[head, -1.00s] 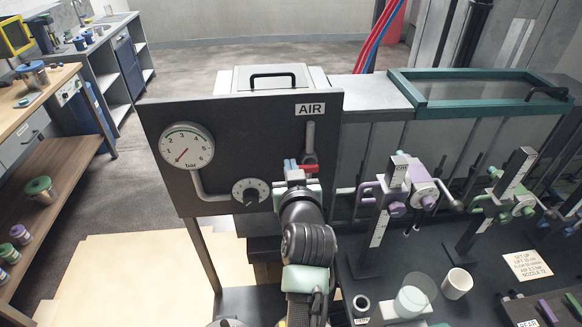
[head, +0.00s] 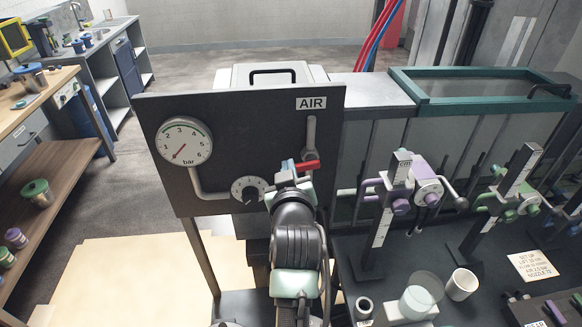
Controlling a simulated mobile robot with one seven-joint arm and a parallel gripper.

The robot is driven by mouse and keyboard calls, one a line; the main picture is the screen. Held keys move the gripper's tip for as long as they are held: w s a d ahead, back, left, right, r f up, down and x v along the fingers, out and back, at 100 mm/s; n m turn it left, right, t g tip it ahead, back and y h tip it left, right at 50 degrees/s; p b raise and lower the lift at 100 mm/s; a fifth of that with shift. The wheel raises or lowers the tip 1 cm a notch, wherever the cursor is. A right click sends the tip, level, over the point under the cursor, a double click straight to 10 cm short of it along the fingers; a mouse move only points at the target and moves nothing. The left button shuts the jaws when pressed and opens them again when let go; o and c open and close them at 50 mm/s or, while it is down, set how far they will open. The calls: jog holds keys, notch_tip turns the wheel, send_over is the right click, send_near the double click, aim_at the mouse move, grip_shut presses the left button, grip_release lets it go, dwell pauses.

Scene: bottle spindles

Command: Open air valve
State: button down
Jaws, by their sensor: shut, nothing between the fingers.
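The air valve has a red lever (head: 308,165) on a grey vertical pipe (head: 311,132), below the AIR label (head: 311,103) on a dark panel (head: 250,125). My gripper (head: 288,168) is at the left end of the lever, in front of the valve. It is shut, with nothing visibly held; my wrist hides part of it, and I cannot tell whether it touches the lever. A numbered dial (head: 248,189) sits below, left of my gripper.
Purple (head: 398,195) and green (head: 497,195) clamp stands rise from the dark bench at right. Open floor lies left of the panel.

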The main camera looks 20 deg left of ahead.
notch_tip(320, 180, down, 7)
jog(key=w+d+n+t+h+b, duration=0.1)
jog(key=d+n+t+h+b, duration=0.1)
jog(key=n+b, duration=0.9)
jog(key=shift+r+n+t, duration=0.2)
jog(key=shift+n+t, duration=0.2)
jog(key=shift+t, duration=0.4)
jog(key=shift+w+d, duration=0.1)
jog(key=shift+w, duration=0.05)
